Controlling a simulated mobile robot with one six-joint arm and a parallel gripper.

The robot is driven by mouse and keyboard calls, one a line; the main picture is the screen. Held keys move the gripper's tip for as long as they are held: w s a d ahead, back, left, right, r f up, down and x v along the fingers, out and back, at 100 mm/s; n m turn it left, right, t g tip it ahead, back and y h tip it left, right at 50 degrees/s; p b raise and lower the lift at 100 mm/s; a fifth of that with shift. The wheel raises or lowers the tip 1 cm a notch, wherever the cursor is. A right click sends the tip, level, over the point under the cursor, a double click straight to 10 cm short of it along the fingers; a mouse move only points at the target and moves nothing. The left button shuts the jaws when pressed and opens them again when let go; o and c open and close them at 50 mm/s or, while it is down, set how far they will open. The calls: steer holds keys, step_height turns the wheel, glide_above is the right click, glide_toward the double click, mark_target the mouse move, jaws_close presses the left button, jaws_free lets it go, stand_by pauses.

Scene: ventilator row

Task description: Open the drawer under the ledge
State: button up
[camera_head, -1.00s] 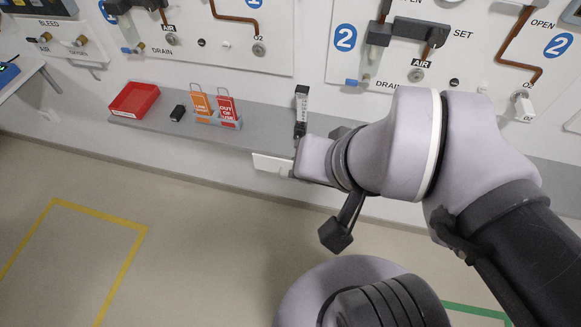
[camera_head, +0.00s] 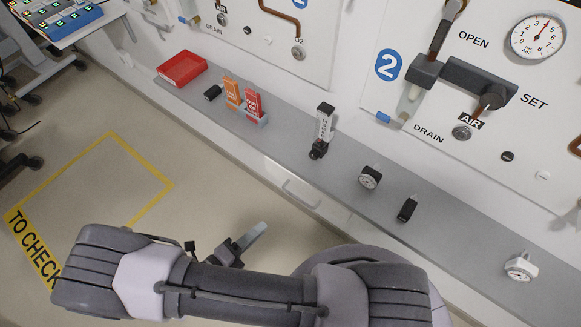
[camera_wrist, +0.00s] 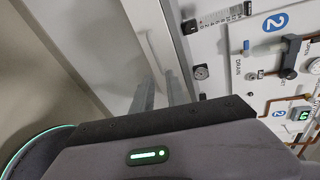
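The drawer (camera_head: 283,178) is in the pale front face below the grey ledge (camera_head: 335,172) in the head view. Its front bears a thin bar handle (camera_head: 300,194), and it looks flush with the face around it. My gripper (camera_head: 253,236) is out over the floor, to the lower left of the handle and apart from it. In the wrist view my gripper (camera_wrist: 162,88) shows two grey fingers with a gap between them and nothing held.
A yellow floor outline (camera_head: 150,165) lies left; the floor before the drawer is clear.

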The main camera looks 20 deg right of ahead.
steer(key=f+n+t, duration=0.1)
steer(key=f+n, duration=0.1)
steer(key=b, duration=0.4)
glide_toward(295, 196)
steer(key=shift+t, duration=0.3)
steer(key=x, duration=1)
steer(key=shift+s+f, duration=0.15)
steer(key=shift+f, duration=0.25)
steer(key=shift+c, duration=0.2)
jaws_close()
